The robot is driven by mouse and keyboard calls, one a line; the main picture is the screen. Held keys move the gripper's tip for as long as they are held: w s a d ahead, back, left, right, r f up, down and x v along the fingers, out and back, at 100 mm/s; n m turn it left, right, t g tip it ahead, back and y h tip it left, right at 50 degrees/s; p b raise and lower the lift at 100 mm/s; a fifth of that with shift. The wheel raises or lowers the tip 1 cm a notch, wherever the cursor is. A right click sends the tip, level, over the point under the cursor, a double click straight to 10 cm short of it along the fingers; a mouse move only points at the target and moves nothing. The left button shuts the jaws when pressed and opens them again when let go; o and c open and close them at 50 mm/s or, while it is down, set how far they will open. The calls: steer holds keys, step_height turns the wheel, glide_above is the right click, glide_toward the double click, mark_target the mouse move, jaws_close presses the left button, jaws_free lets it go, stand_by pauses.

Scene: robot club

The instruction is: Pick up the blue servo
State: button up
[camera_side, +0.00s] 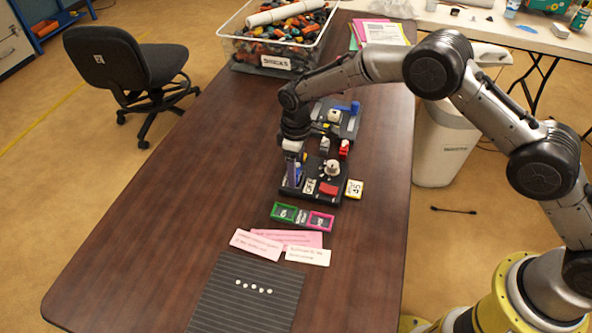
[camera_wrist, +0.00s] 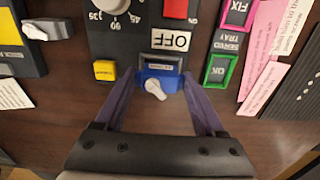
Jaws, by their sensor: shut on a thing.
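The blue servo (camera_wrist: 150,83), with a white horn on its face, sits between the two purple fingers of my gripper (camera_wrist: 160,80) in the wrist view. The fingers are shut on its sides. It is at the edge of the black test board (camera_wrist: 115,42), just beside a small slot with a grey label. I cannot tell whether it is clear of the board. In the side view my gripper (camera_side: 292,172) points down at the board's left edge, and its fingers largely hide the servo. The servo tray (camera_side: 302,217) has a green and a pink compartment.
Another device (camera_side: 322,118) and a red servo (camera_side: 344,148) stand behind. Paper slips (camera_side: 262,244) and a ribbed mat (camera_side: 230,300) lie in front. The table's left side is clear.

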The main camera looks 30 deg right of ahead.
steer(key=s+d+r+n, duration=0.2)
steer(key=s+d+r, duration=0.3)
steer(key=s+r, duration=0.75)
steer(key=w+a+f+n, duration=0.4)
steer(key=w+a+n, duration=0.3)
steer(key=n, duration=0.7)
steer(key=shift+s+a+f+n, duration=0.15)
steer(key=shift+a+f+n, duration=0.2)
steer(key=shift+a+f, duration=0.8)
steer(key=shift+s+a+f+n, duration=0.15)
steer(key=shift+a+f+n, duration=0.25)
steer(key=shift+f, duration=1.2)
steer(key=shift+s+a+f+n, duration=0.15)
steer(key=shift+a+f+n, duration=0.1)
steer(key=shift+a+f, duration=0.95)
steer(key=shift+d+f, duration=0.15)
steer(key=shift+f, duration=0.65)
steer(key=shift+d+f, duration=0.15)
steer(key=shift+f, duration=0.65)
